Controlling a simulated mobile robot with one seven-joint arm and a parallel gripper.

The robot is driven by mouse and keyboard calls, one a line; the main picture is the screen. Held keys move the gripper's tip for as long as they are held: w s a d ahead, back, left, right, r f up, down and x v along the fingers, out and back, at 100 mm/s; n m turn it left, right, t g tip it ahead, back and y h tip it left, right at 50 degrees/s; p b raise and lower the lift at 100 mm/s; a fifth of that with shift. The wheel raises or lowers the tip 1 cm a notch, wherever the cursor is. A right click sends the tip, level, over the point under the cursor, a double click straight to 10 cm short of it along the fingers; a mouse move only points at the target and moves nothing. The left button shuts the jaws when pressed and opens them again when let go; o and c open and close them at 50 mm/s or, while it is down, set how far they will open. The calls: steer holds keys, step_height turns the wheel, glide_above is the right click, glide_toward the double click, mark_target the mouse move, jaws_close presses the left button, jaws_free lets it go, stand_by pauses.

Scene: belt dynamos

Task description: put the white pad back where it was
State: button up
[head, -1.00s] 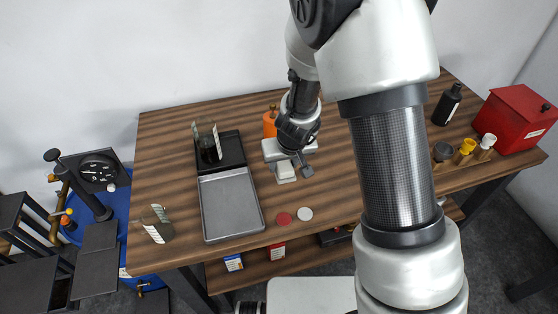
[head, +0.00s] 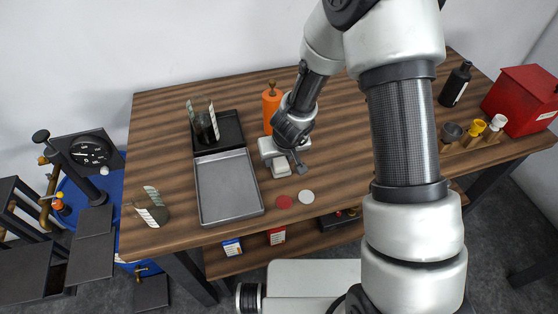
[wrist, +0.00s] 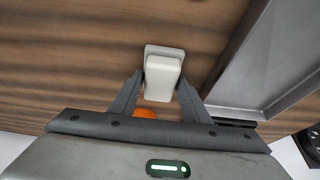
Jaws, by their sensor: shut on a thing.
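The white pad (wrist: 163,72), a pale block with rounded corners and a stepped end, is between the two dark fingers of my gripper (wrist: 160,88) in the wrist view. The gripper is shut on it. In the head view the pad (head: 279,171) shows below my gripper (head: 287,158), right of the grey tray and behind two flat discs. The frames do not clearly show whether it touches the tabletop. A flat white disc (head: 306,197) and a red disc (head: 283,202) lie near the table's front edge.
A grey metal tray (head: 229,216) and a black tray (head: 230,128) with a clear container (head: 205,125) stand left. An orange bottle (head: 271,108) stands behind my gripper. A glass (head: 152,208) is at front left. A red box (head: 522,98) is far right. Wood right of the discs is bare.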

steer(key=shift+f, duration=0.1)
steer(key=o, duration=1)
steer(key=shift+r, duration=0.45)
steer(key=p+v, duration=0.4)
steer(key=v, duration=0.7)
steer(key=shift+s+r, duration=0.25)
